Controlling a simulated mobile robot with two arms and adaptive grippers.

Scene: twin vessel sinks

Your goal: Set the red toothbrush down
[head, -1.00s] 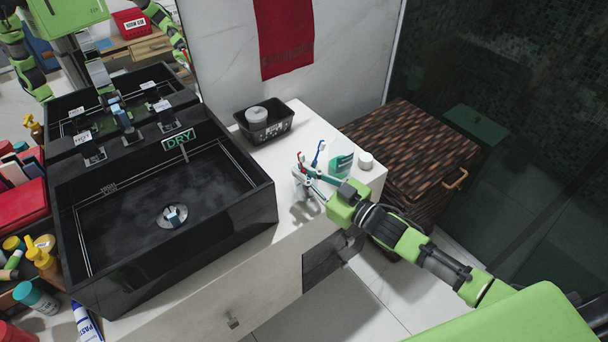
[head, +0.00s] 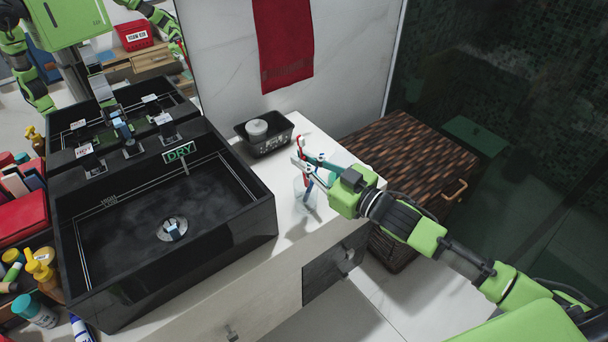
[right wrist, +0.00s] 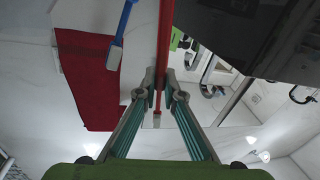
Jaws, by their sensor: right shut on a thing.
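The red toothbrush (head: 301,146) is upright between the fingertips of my right gripper (head: 306,163). In the right wrist view the red handle (right wrist: 165,35) runs between the two fingertips (right wrist: 161,92), which are closed on it. A clear glass (head: 305,195) stands on the white counter just below the gripper. Whether the red toothbrush's lower end is inside the glass or above it, I cannot tell. A blue toothbrush (right wrist: 122,28) shows in the right wrist view, left of the red one. My left gripper is not directly in view.
The black sink (head: 255,222) lies left of the glass. A black basket (head: 272,139) holding a grey round item stands behind. A brown wicker hamper (head: 420,150) stands right of the counter (head: 268,258).

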